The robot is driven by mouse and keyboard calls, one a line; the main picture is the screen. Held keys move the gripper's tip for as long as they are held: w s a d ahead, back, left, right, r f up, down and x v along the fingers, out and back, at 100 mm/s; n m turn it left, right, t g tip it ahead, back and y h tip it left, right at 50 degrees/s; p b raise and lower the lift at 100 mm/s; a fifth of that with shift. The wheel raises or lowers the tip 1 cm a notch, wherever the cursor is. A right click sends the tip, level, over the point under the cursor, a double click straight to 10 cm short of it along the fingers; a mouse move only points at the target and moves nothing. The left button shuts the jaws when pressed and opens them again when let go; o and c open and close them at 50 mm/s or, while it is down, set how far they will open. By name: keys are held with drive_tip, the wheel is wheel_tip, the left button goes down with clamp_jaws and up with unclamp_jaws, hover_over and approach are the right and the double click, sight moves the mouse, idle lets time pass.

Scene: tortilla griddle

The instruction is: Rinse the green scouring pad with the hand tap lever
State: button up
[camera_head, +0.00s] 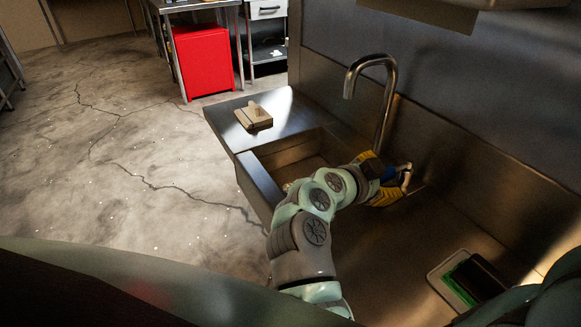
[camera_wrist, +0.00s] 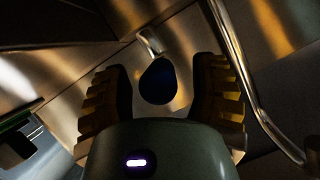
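The tap lever (camera_head: 405,178) is a bent metal handle at the base of the tall curved tap, with a dark blue knob (camera_wrist: 158,82). My gripper (camera_wrist: 160,92) has yellow ribbed fingers, spread on either side of the knob with dark gaps showing, so it looks open. In the head view my gripper (camera_head: 383,182) is at the lever and partly hides it. A green pad (camera_head: 458,292) lies in a pale shallow tray (camera_head: 434,277) on the steel counter at the lower right, partly covered by a dark block. Green also shows at the wrist view's left edge (camera_wrist: 17,121).
The tap spout (camera_head: 350,82) arches over the sink basin (camera_head: 290,155), left of the lever. A small beige box-like object (camera_head: 254,116) sits on the counter's far left end. A steel back wall (camera_head: 500,165) runs close behind the tap. The tap pipe (camera_wrist: 243,80) stands right of my fingers.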

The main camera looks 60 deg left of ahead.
clamp_jaws()
idle(0.3)
drive_tip(key=d+r+p, duration=0.1)
drive_tip(key=p, duration=0.1)
drive_tip(key=shift+w+p, duration=0.35)
drive_tip(key=shift+p, duration=0.05)
drive_tip(key=p, duration=0.2)
drive_tip(key=d+p, duration=0.1)
drive_tip(key=p, duration=0.1)
drive_tip(key=shift+w+r+n+t+y, duration=0.2)
drive_tip(key=shift+n+t+y, duration=0.1)
drive_tip(key=shift+n+t, duration=0.1)
drive_tip(key=shift+s+d+f+n+g+y+p, duration=0.1)
drive_tip(key=shift+d+f+n+g+y+p, duration=0.25)
drive_tip(key=shift+n+y+p, duration=0.65)
drive_tip(key=shift+s+d+f+n+g+y+p, duration=0.15)
drive_tip(key=shift+n+g+y+p, duration=0.35)
drive_tip(key=shift+p, duration=0.95)
drive_tip(key=shift+w+d+f+n+g+y+p, duration=0.1)
drive_tip(key=shift+d+n+g+y+p, duration=0.35)
drive_tip(key=shift+y+p, duration=0.6)
drive_tip(key=shift+s+a, duration=0.1)
drive_tip(key=shift+a, duration=0.05)
